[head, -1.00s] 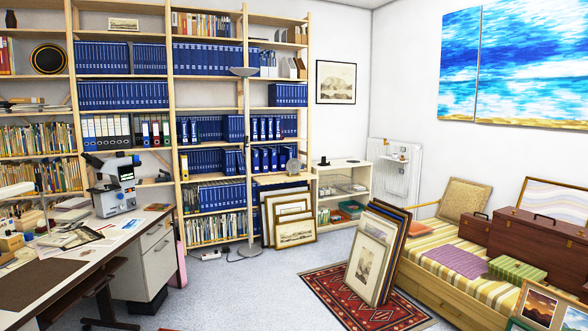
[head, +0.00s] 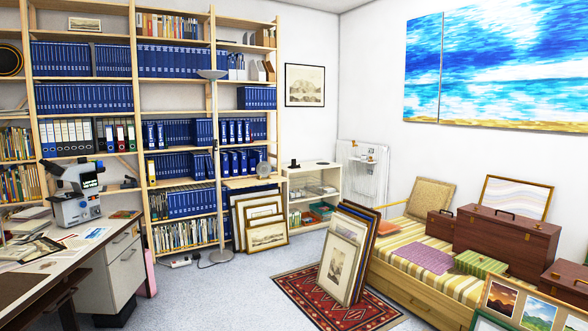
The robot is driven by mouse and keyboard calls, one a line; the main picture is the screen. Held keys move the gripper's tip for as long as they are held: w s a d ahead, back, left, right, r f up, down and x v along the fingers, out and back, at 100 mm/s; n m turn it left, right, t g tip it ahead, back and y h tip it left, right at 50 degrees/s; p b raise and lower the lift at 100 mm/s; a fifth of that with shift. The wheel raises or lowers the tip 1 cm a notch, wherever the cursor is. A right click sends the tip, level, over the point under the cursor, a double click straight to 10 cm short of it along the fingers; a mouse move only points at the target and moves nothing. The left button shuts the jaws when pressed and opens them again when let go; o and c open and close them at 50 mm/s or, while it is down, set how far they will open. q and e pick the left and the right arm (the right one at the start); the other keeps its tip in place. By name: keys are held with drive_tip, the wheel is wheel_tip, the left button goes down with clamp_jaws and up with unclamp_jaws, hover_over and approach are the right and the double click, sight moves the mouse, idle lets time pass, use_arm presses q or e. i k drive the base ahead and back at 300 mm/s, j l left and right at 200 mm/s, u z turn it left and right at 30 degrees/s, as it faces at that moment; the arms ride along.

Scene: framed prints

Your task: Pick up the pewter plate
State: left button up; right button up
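A small round grey disc that looks like the pewter plate (head: 263,169) stands upright on a shelf at the right end of the tall wooden shelving (head: 277,100), just right of the blue binders. It is far off and small, so its details cannot be made out. Neither of my grippers is in the head view.
A desk (head: 95,262) with a microscope (head: 77,195) stands at left. Framed prints (head: 345,255) lean together on a red rug (head: 290,284). A floor lamp (head: 216,150) and more leaning frames (head: 265,236) stand before the shelving. Grey floor (head: 215,290) is clear between desk and rug.

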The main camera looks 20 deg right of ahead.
sight(263, 168)
drive_tip(key=z, duration=1.05)
drive_tip(key=i+u, duration=0.2)
drive_tip(key=i, duration=0.4)
drive_tip(key=i+l+u, duration=0.15)
drive_tip(key=i, duration=0.4)
drive_tip(key=i+l+u, duration=0.2)
drive_tip(key=i, duration=0.35)
drive_tip(key=i+j, duration=0.15)
drive_tip(key=i, duration=0.75)
drive_tip(key=i+j, duration=0.15)
drive_tip(key=i, duration=0.75)
drive_tip(key=i+z, duration=0.3)
drive_tip(key=i, duration=1.7)
drive_tip(key=i+j+u, duration=0.1)
drive_tip(key=i+u, duration=0.15)
drive_tip(key=i, duration=1.4)
drive_tip(key=i+l+z, duration=0.25)
drive_tip(key=i+z, duration=0.15)
drive_tip(key=i+l+z, duration=0.1)
drive_tip(key=i+z, duration=0.75)
drive_tip(key=i+j+z, duration=0.15)
drive_tip(key=i+z, duration=0.3)
drive_tip(key=i+l+u, duration=0.15)
drive_tip(key=i+u, duration=0.15)
drive_tip(key=i, duration=0.15)
drive_tip(key=i+l+u, duration=0.3)
drive_tip(key=i, duration=0.15)
